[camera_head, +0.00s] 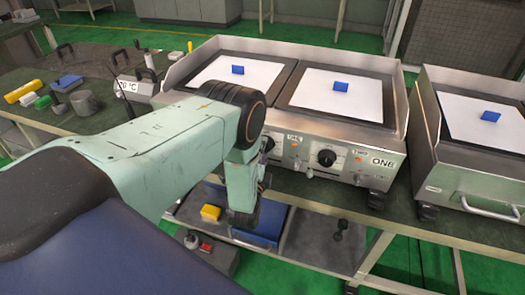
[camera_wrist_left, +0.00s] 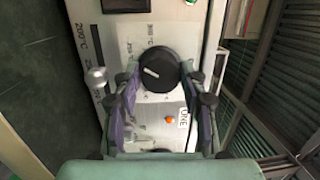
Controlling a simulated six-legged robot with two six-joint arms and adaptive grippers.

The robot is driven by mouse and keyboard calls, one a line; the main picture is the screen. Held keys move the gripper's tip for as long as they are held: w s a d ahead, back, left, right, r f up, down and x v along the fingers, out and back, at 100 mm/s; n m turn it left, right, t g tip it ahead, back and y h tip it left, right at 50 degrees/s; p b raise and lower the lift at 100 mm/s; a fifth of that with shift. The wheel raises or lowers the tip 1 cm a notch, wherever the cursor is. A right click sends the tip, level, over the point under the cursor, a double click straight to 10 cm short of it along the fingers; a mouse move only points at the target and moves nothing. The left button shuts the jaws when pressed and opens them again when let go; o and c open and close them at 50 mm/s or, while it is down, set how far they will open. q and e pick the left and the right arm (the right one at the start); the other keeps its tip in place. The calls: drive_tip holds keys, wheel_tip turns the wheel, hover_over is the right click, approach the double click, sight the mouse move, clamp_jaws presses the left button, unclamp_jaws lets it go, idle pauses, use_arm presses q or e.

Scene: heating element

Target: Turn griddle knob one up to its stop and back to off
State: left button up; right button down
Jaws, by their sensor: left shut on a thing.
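Griddle knob one (camera_wrist_left: 159,70) is a round black knob with a white pointer line, seen in the left wrist view on the steel front panel (camera_wrist_left: 160,28). The line slants toward the left of that picture. My left gripper (camera_wrist_left: 160,79) has one finger on each side of the knob and is shut on it. An orange lamp (camera_wrist_left: 169,119) and a "ONE" label (camera_wrist_left: 183,117) sit beside the knob. In the head view, my left arm comes down before the double griddle (camera_head: 290,128) and hides most of this knob and the fingers. My right gripper is in neither view.
Knob two (camera_head: 327,158) is just right of my left wrist on the same panel. Another griddle (camera_head: 470,170) stands at the right. Blue scrapers (camera_head: 341,86) lie on white sheets on the plates. A lower shelf holds a yellow block (camera_head: 210,213).

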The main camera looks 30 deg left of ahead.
use_arm(q)
drive_tip(key=shift+d, duration=0.1)
idle(0.3)
drive_tip(key=o, duration=1.2)
drive_tip(key=shift+c, duration=0.2)
drive_tip(key=v, duration=1.2)
